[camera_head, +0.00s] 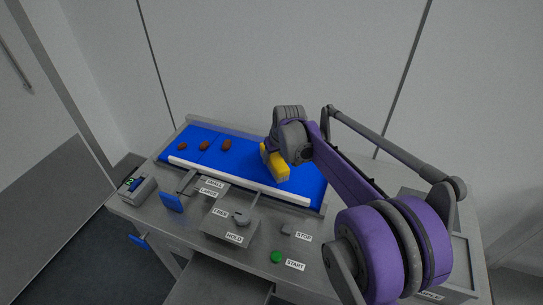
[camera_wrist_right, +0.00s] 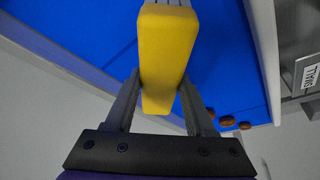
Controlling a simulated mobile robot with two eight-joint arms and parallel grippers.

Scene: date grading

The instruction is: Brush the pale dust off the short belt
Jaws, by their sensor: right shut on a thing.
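The short blue belt (camera_head: 240,162) runs across the steel table, with a pale rail along its near side. My right gripper (camera_head: 280,154) is over the right half of the belt, shut on a yellow brush (camera_head: 273,166). In the right wrist view the yellow block of the brush (camera_wrist_right: 166,48) sits between both fingers, with grey bristles at the top edge. I cannot tell whether the bristles touch the belt. No pale dust is distinguishable on the visible belt; my arm hides part of the right end. My left gripper is not in view.
Three brown dates (camera_head: 204,145) lie on the belt's left part. In front are a control box with a FREE/HOLD knob (camera_head: 241,217), a green START button (camera_head: 277,257) and a STOP control (camera_head: 287,230). A small grey device (camera_head: 138,190) stands at the table's left corner.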

